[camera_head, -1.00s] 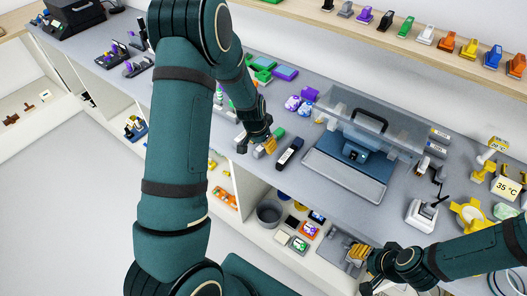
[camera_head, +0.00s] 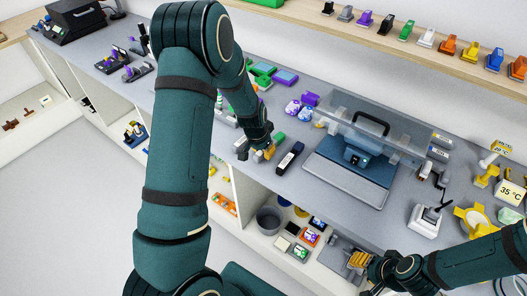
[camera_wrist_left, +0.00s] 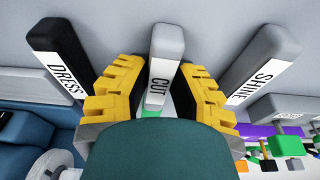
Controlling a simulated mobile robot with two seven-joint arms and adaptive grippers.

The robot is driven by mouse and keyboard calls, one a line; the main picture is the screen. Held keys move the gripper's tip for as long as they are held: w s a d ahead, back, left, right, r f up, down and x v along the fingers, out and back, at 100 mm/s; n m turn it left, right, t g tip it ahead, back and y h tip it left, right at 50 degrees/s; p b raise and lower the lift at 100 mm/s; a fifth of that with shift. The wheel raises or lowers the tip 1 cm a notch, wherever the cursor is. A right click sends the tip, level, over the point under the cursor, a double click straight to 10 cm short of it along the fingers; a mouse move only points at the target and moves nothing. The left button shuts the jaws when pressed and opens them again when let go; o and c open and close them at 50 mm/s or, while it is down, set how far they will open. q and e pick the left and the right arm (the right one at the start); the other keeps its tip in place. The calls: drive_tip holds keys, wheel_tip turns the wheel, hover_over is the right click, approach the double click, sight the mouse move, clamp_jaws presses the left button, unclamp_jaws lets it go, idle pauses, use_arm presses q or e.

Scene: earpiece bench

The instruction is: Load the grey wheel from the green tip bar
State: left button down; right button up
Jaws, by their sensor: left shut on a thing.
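A bar with a green end (camera_head: 279,136) lies on the bench at my left gripper (camera_head: 270,153). In the left wrist view its pale grey body with a CUT label (camera_wrist_left: 166,45) stands between the yellow fingers of the left gripper (camera_wrist_left: 160,95). The gripper is shut on this bar; my palm hides its near end. A pale grey round wheel (camera_wrist_left: 50,165) shows at the lower left beside blue machine parts, partly cut off. My right gripper (camera_head: 358,259) is low at the bench's front edge; its finger gap is unclear.
A black DRESS bar (camera_head: 290,158) and a grey SHINE bar (camera_wrist_left: 265,60) flank the held bar. A blue machine (camera_head: 356,157) stands to the right under a clear cover (camera_head: 375,128) with a dark handle. Purple and white items (camera_head: 300,106) sit behind.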

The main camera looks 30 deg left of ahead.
use_arm(q)
wheel_tip(320, 180, up, 6)
drive_tip(key=p, duration=0.4)
drive_tip(key=shift+r, duration=0.1)
